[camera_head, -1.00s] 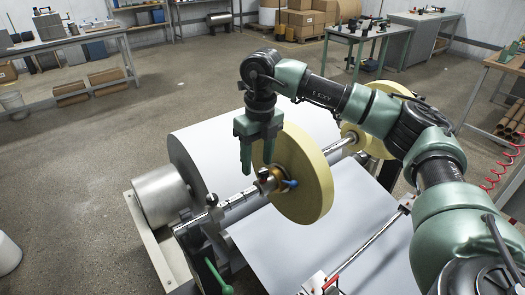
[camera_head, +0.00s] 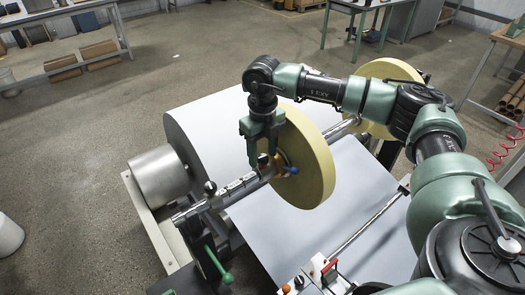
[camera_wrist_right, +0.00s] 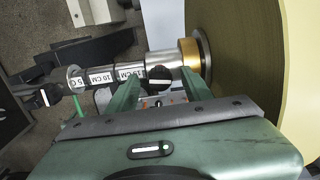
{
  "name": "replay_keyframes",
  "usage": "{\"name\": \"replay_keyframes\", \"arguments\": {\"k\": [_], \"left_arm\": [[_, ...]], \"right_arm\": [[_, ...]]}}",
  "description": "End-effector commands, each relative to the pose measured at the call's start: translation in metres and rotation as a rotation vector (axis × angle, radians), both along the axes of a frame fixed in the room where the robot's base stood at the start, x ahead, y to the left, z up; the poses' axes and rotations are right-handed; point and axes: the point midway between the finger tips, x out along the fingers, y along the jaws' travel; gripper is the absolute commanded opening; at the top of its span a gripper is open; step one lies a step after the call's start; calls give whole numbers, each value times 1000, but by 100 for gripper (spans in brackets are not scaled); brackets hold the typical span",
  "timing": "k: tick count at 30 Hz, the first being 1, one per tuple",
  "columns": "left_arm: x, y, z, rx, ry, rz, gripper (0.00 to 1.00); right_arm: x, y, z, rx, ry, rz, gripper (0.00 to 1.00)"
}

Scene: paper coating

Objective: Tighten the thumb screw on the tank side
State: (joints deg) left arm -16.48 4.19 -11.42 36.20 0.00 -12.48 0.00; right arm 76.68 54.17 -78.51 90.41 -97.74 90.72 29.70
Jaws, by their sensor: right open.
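A black thumb screw (camera_wrist_right: 158,75) sits on a bright collar of the metal shaft (camera_head: 235,188). In the right wrist view it lies between the tips of my right gripper. My right gripper (camera_head: 266,158) is open, pointing down at the shaft beside the yellow disc (camera_head: 318,160). I cannot tell whether either finger touches the screw. The fingers largely hide it in the head view. A brass-coloured ring (camera_wrist_right: 190,52) lies between the collar and the disc. My left gripper is not in view.
A blue-tipped knob (camera_head: 291,170) sticks out by the disc. The big white roll (camera_head: 205,130) lies behind. A second yellow disc (camera_head: 390,72) is farther along.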

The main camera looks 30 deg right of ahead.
Motion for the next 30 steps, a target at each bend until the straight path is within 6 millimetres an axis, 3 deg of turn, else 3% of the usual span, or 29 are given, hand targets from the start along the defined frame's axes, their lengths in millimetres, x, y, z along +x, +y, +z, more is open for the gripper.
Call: {"name": "replay_keyframes", "arguments": {"k": [4,9,20,30], "left_arm": [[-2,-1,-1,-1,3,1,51],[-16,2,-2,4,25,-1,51],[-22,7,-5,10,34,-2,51],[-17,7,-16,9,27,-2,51]], "right_arm": [[0,0,0,0,0,0,48],[0,0,0,0,-1,0,0],[1,0,0,1,-3,-39,0],[1,0,-1,1,-4,-262,0]]}}
